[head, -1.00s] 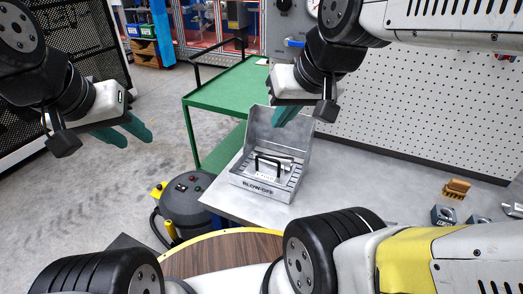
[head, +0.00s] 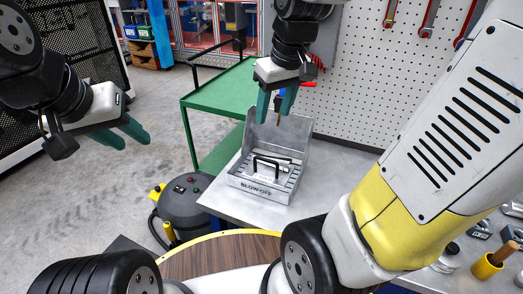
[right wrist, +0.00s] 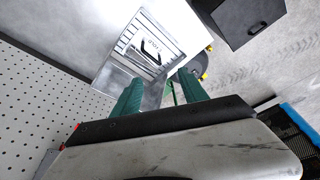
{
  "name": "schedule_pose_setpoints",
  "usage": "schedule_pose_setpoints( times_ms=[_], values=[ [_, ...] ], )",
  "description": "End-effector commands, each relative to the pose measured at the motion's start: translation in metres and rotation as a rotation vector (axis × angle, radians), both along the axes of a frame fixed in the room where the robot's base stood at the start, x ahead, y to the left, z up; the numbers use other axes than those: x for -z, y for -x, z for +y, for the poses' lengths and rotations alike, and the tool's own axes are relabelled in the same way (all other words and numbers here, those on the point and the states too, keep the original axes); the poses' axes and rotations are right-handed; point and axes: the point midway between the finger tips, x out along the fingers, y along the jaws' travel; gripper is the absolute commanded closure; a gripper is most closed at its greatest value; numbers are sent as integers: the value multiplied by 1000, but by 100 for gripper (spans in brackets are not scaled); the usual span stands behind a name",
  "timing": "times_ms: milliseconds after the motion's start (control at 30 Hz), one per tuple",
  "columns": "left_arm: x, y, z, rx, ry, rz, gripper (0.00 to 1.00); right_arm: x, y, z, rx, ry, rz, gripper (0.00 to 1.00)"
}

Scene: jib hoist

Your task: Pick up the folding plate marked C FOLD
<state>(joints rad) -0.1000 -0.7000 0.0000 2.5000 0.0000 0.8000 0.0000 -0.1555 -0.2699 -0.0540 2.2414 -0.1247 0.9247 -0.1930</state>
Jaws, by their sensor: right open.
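A pale plate with a black bar handle (head: 268,165) sits inside a grey metal tray marked BLOW-OFF (head: 258,188) on the metal table. Its small lettering is too small to read surely in the head view. The plate's black handle also shows in the right wrist view (right wrist: 151,50), beyond the fingertips. My right gripper (head: 275,106) is open, above and behind the tray, near its raised back panel, and apart from the plate. Its green fingers show spread in the right wrist view (right wrist: 161,92). My left gripper (head: 126,137) is open and empty over the floor at left.
A green cart (head: 222,98) stands behind the table. A dark round machine (head: 186,203) stands left of it. A white pegboard (head: 370,90) with wrenches is at the back right. Several small items lie on the table's right.

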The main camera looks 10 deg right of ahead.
Motion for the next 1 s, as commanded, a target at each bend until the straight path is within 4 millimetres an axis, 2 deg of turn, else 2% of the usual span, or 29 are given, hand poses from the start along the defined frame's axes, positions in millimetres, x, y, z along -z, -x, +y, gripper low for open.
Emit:
schedule_pose_setpoints(
  times_ms=[33, 300, 600, 800, 1000],
  values=[
    [0, 0, 0, 0, 0, 0, 64, 8, -13, 0, -35, 27, 38, 49],
    [0, 0, 0, 0, 0, 0, 64, 54, -68, -6, -228, 171, 219, 49],
    [0, 0, 0, 0, 0, 0, 64, 123, -119, -10, -444, 322, 427, 49],
    [0, 0, 0, 0, 0, 0, 64, 157, -136, -12, -539, 386, 517, 49],
    [0, 0, 0, 0, 0, 0, 64, 171, -139, -14, -568, 405, 545, 49]
  ],
)
